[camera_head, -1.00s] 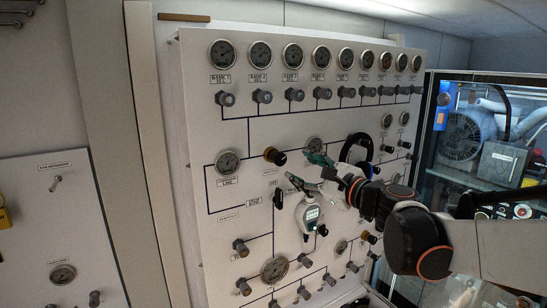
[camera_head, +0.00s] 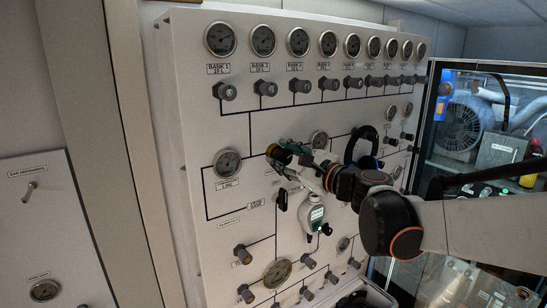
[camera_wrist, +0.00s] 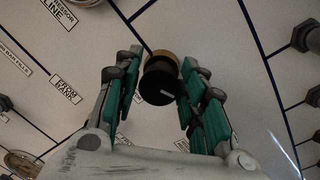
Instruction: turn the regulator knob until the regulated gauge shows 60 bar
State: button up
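The regulator knob (camera_wrist: 160,84) is black with a brass collar and a pale mark on its face. It sits between the spread fingers of my gripper (camera_wrist: 161,62) in the wrist view. The left finger is clear of it; the right finger is close, and I cannot tell if it touches. In the head view my gripper (camera_head: 284,156) is at the knob, whose brass part (camera_head: 271,150) shows behind the fingers. A gauge (camera_head: 319,139) right of the knob is possibly the regulated one. Its reading is too small to tell.
The compressor line gauge (camera_head: 228,163) is left of the knob. A row of bank gauges (camera_head: 298,41) with knobs runs along the panel's top. A white handheld device (camera_head: 313,214) and a black hose loop (camera_head: 361,137) are close to my arm.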

jog(key=c, duration=0.4)
jog(key=shift+n, duration=0.6)
jog(key=o, duration=1.1)
jog(key=shift+c, duration=0.2)
